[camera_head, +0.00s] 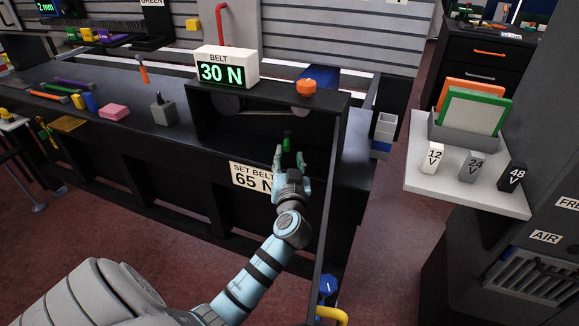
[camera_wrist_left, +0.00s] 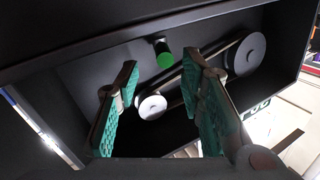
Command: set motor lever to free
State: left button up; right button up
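A short dark lever with a green tip (camera_head: 287,143), apparently the motor lever, sits inside the black belt housing (camera_head: 205,128). It also shows in the left wrist view (camera_wrist_left: 163,58), above the belt and pulleys (camera_wrist_left: 152,106). My left gripper (camera_head: 290,156) is at the front opening of the housing. Its two teal-padded fingers are spread, one on each side of the lever in the picture, with nothing between the pads. In the left wrist view the gripper (camera_wrist_left: 163,85) appears short of the lever, without visible contact. My right gripper is not in view.
A "BELT 30 N" display (camera_head: 225,68) and an orange knob (camera_head: 305,87) sit on top of the housing. A "SET BELT 65 N" sign (camera_head: 250,177) is below. A grey block with a stick (camera_head: 162,110) stands left. The housing's walls and top closely surround the lever.

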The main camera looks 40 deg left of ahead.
pick_arm(q)
jog(key=v, duration=0.5)
jog(key=shift+s, duration=0.1)
